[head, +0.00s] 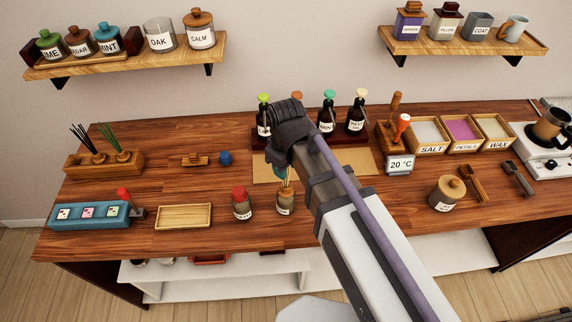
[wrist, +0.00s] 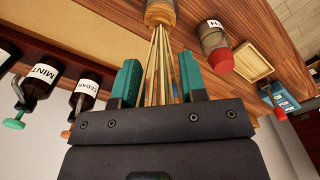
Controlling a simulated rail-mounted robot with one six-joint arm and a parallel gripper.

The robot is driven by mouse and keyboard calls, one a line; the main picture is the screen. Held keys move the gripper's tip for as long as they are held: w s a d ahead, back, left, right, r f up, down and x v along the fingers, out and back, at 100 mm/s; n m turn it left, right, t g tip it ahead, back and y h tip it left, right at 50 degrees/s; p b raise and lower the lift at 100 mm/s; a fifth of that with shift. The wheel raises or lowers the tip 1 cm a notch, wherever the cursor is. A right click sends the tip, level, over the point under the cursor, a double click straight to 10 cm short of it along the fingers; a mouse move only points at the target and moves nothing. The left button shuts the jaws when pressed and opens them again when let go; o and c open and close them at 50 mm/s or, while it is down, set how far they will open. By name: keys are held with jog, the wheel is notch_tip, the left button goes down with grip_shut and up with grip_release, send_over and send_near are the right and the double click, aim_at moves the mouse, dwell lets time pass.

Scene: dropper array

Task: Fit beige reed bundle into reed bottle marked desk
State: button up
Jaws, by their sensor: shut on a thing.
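The beige reed bundle (wrist: 160,82) stands between the two teal fingers of my gripper (wrist: 159,63) in the wrist view. Its far ends meet at the mouth of a reed bottle (wrist: 160,12) and seem to be inside its neck; how deep I cannot tell. In the head view this small bottle (head: 285,203) stands near the table's front edge, its label too small to read. My gripper (head: 283,173) is above it, partly hidden by my arm, with the reeds (head: 288,180) showing just over the bottle.
A red-capped bottle (head: 241,204) stands close to the left of the reed bottle. Further left are a bamboo tray (head: 184,216) and a blue block (head: 90,214). Dark dropper bottles (head: 327,115) stand behind. The table's middle left is mostly clear.

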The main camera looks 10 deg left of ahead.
jog(key=o, duration=1)
notch_tip(320, 180, up, 11)
jog(key=p, duration=1.1)
jog(key=shift+f, duration=0.1)
jog(key=shift+m, duration=0.3)
jog(key=shift+s+d+f+m+b, duration=0.3)
jog(key=shift+s+d+m, duration=0.25)
jog(key=shift+m, duration=0.25)
jog(key=d+f+m+b, duration=0.3)
jog(key=d+f+b, duration=0.2)
jog(key=d, duration=0.4)
jog(key=d+f+m+b, duration=0.3)
jog(key=d+f+b, duration=0.3)
jog(key=d, duration=0.3)
jog(key=d+f+m+b, duration=0.4)
jog(key=d+f+b, duration=0.1)
jog(key=d, duration=0.4)
jog(key=shift+w+d+f+b, duration=0.1)
jog(key=shift+w+f+b, duration=0.15)
jog(key=shift+w+b, duration=0.1)
